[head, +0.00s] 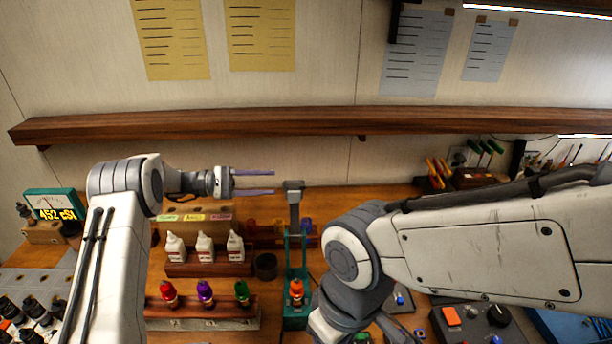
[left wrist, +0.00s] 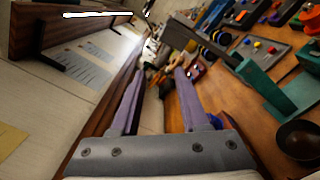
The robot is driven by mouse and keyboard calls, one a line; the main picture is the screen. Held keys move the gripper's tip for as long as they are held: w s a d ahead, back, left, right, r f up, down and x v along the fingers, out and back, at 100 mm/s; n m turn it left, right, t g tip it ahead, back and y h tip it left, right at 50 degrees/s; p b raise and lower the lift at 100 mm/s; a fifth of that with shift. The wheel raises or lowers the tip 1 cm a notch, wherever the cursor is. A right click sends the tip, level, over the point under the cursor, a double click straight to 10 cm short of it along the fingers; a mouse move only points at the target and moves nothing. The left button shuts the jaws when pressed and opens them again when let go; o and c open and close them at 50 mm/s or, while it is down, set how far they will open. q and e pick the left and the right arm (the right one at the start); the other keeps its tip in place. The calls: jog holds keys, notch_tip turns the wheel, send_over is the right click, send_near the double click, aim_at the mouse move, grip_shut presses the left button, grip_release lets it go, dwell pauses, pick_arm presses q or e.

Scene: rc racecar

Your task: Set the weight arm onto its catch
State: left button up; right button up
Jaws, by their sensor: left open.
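The weight arm (head: 294,200) is a grey bar with a block-like head, standing up from a teal stand (head: 290,312) in the middle of the bench. In the left wrist view the weight arm (left wrist: 205,43) reaches out from the teal stand (left wrist: 262,80). I cannot make out the catch for sure. My left gripper (head: 273,182) is open and empty, its fingers pointing right, just left of the weight arm's head. In the left wrist view the open left gripper (left wrist: 160,72) has nothing between its fingers. My right gripper is not visible; only the right arm shows.
An orange-topped bottle (head: 297,290) stands at the teal stand. White bottles (head: 205,246) and a rack of coloured bottles (head: 205,293) stand left of it, with a dark cup (head: 265,267) between. A wooden shelf (head: 300,124) runs along the wall above. My right arm covers the bench's right middle.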

pick_arm(q)
jog(key=d+p, duration=0.2)
jog(key=d, duration=0.3)
jog(key=d+p, duration=0.2)
jog(key=d, duration=0.3)
jog(key=shift+s+r+p, duration=0.1)
jog(key=shift+r+p, duration=0.1)
jog(key=shift+p, duration=0.2)
jog(key=shift+d+f, duration=0.15)
jog(key=shift+d, duration=0.2)
grip_shut()
